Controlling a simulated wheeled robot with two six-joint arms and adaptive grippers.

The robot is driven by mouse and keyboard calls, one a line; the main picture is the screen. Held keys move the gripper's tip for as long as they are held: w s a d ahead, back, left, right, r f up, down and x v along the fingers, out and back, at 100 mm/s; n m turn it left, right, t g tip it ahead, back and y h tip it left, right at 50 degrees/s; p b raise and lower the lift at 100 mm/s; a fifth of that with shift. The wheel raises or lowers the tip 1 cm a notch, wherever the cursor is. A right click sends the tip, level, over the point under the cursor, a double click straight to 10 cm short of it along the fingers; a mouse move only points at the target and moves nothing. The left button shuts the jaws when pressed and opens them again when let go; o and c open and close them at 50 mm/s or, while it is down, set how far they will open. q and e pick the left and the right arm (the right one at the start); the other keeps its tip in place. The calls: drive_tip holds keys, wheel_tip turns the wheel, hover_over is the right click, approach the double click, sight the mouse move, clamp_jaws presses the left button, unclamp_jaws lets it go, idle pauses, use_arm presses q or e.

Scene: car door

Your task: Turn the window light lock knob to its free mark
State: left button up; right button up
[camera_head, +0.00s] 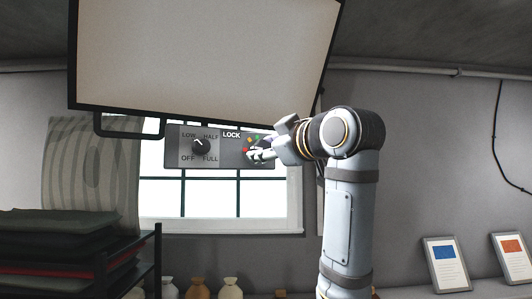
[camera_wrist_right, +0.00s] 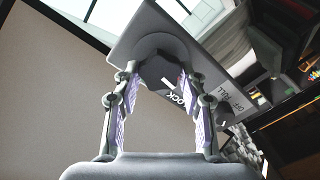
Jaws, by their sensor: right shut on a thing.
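The grey control panel (camera_head: 227,160) hangs in front of the window, below a large framed board. Its right half carries the word LOCK and small coloured marks, orange, green and red. My right gripper (camera_head: 258,153) covers the lock knob there in the head view. In the right wrist view the dark lock knob (camera_wrist_right: 158,74) sits between the two fingers of my right gripper (camera_wrist_right: 161,84), which is shut on it. The knob's pointer and the free mark cannot be made out. My left gripper is not in view.
A second knob (camera_head: 199,147) on the panel's left half is marked LOW, HALF, OFF and FULL. The framed board (camera_head: 205,50) hangs close above my right gripper. A dark rack with folded cloths (camera_head: 60,225) stands at left. Jars (camera_head: 199,288) and cards (camera_head: 445,262) stand below.

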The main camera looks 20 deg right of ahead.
drive_tip(key=shift+n, duration=0.6)
drive_tip(key=o, duration=1.2)
drive_tip(key=shift+c, duration=0.2)
drive_tip(key=v, duration=1.2)
drive_tip(key=shift+w, duration=0.1)
